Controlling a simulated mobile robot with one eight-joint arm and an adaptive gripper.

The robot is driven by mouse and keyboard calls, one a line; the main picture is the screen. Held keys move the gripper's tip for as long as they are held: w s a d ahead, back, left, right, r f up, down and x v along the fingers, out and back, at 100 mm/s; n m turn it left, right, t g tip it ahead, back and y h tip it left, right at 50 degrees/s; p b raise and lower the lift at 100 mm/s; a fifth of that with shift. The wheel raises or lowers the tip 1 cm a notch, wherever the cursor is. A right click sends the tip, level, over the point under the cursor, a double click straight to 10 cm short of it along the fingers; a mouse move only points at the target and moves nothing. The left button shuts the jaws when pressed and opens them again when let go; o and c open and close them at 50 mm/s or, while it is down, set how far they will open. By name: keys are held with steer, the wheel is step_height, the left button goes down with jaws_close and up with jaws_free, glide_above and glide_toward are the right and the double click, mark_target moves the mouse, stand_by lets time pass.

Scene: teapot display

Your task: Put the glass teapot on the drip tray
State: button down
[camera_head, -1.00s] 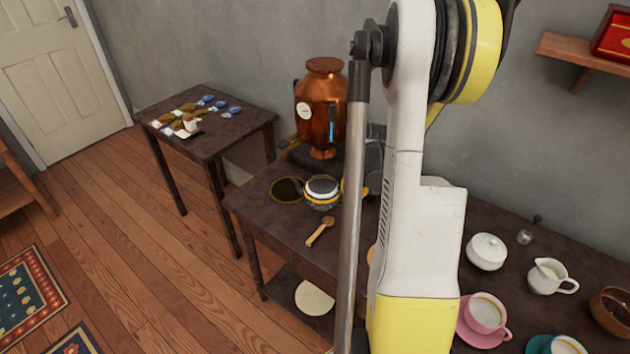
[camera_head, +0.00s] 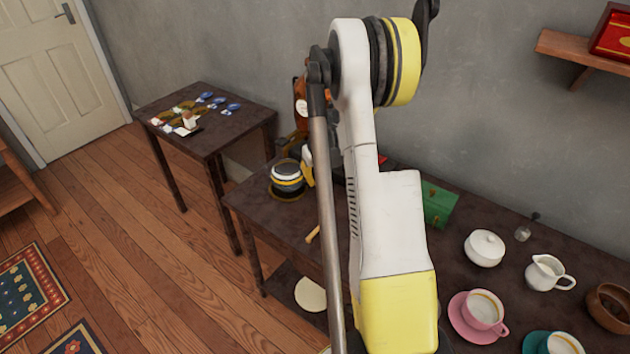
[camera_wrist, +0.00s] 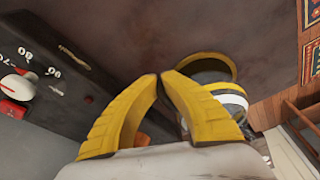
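The glass teapot (camera_head: 287,172), with a dark top and white and yellow bands, is upright over the drip tray (camera_head: 288,197), a dark round disc with a yellowish rim. I cannot tell whether its base touches the tray. My gripper (camera_head: 308,166) is at the teapot's right side, largely hidden by my arm. In the wrist view the yellow fingertips (camera_wrist: 160,77) meet, with the teapot (camera_wrist: 232,98) partly behind the right finger. The teapot has moved together with my gripper, so it appears held; the grasped part is hidden.
A copper urn (camera_head: 299,92) stands close behind, mostly hidden by my arm. A dark unit with a numbered dial (camera_wrist: 20,85) is at left in the wrist view. A wooden spoon (camera_head: 312,234) lies in front. A green box (camera_head: 438,205) and cups stand to the right.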

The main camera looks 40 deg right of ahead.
steer(key=c, duration=1.6)
jaws_free()
steer(key=shift+r, duration=0.1)
steer(key=shift+r, duration=0.1)
steer(key=p+v, duration=0.4)
steer(key=v, duration=0.8)
steer(key=a+r+n+t, duration=0.1)
steer(key=a+r, duration=0.7)
steer(key=a, duration=0.3)
steer(key=s+a+r+n+t, duration=0.1)
steer(key=s+a+r, duration=0.1)
steer(key=s+a, duration=0.3)
steer(key=s+a+r+n+t, duration=0.1)
steer(key=s+a+r, duration=0.2)
steer(key=a, duration=0.8)
steer(key=s+a+r+n+t+y, duration=0.1)
steer(key=s+a+r, duration=0.1)
steer(key=s+a, duration=0.4)
steer(key=shift+s+a+r+t, duration=0.15)
steer(key=shift+s+a+t, duration=0.05)
steer(key=shift+a, duration=0.4)
steer(key=shift+s+a+r+t, duration=0.1)
steer(key=shift+s+a+t, duration=0.1)
steer(key=shift+a, duration=0.45)
steer(key=shift+w, duration=0.1)
